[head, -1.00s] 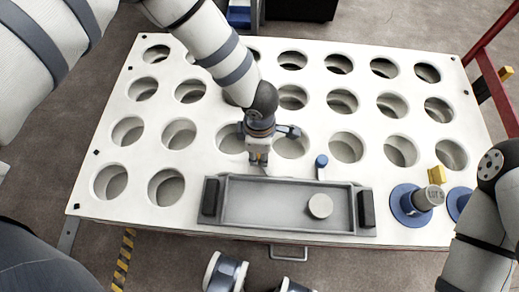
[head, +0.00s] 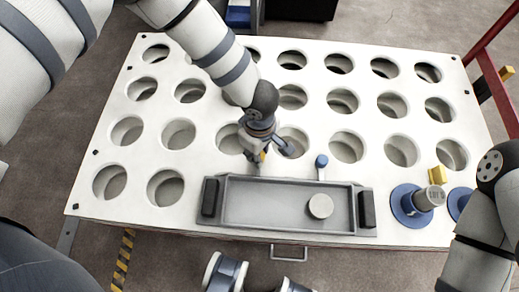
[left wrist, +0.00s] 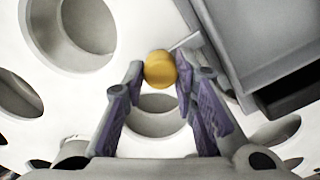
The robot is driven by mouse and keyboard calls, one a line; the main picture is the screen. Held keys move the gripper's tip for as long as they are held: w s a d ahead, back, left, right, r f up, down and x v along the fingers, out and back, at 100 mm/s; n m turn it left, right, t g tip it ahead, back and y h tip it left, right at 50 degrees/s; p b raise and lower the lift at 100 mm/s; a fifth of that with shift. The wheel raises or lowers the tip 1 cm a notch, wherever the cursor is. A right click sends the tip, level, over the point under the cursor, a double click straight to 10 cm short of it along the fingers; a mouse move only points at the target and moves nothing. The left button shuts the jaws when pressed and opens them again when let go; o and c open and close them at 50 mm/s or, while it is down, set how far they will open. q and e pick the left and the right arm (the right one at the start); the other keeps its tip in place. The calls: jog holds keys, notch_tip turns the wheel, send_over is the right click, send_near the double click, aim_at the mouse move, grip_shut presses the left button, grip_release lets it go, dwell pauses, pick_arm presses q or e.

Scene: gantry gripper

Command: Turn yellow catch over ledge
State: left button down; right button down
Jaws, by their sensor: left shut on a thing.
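The yellow catch shows as a round yellow knob (left wrist: 160,68) between my left fingertips in the left wrist view. A thin grey bar runs from beside the knob toward the tray rim. In the head view only a sliver of yellow (head: 263,156) shows beside my left gripper (head: 258,158), at the back edge of the grey tray (head: 280,183). My left gripper is shut on the catch. How far the bar lies over the tray's ledge is hard to tell. My right arm is at the right edge; its gripper is out of view.
A blue-knobbed catch (head: 321,161) stands at the tray's back edge. A pale round disc (head: 320,206) lies in the tray. The white table (head: 215,213) has many round holes.

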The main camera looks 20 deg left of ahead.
dwell(0.4)
pick_arm(q)
jog(key=c, duration=1.3)
grip_release()
jog(key=shift+s, duration=0.1)
notch_tip(320, 180, up, 12)
